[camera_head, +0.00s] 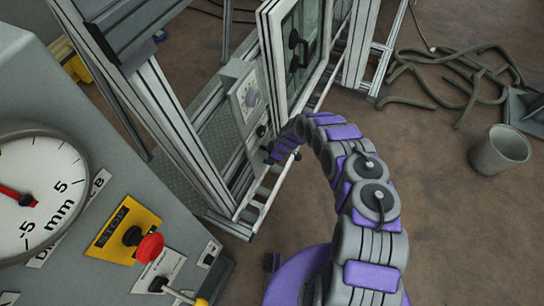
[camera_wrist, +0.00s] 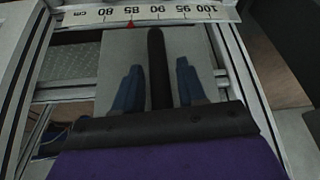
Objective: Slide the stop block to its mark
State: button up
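In the wrist view, a flat grey block (camera_wrist: 115,65), which looks like the stop block, lies between metal rails. A black bar-shaped handle (camera_wrist: 157,60) rises from its middle. My gripper (camera_wrist: 159,68) has two blue fingers spread apart, one on each side of the handle, with gaps showing. A white centimetre scale (camera_wrist: 180,13) runs past the block's far edge, and a red triangle (camera_wrist: 131,24) sits near its 85. In the head view my purple and grey arm curves to the metal frame, and my gripper (camera_head: 284,148) is small there; the block cannot be made out.
The metal frame (camera_head: 180,130) carries a window panel (camera_head: 298,50) with a black handle and a dial box (camera_head: 248,98). A grey console with a gauge (camera_head: 35,190) and red stop button (camera_head: 149,248) stands left. A bucket (camera_head: 499,150) and hose (camera_head: 455,70) lie right.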

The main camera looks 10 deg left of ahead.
jog(key=shift+o, duration=0.3)
jog(key=shift+a, duration=0.25)
jog(key=shift+d+r, duration=0.3)
jog(key=shift+r, duration=0.1)
jog(key=p+v, duration=0.5)
jog(key=v, duration=1.1)
jog(key=shift+r+p, duration=0.2)
jog(key=shift+p, duration=0.2)
jog(key=shift+a, duration=0.15)
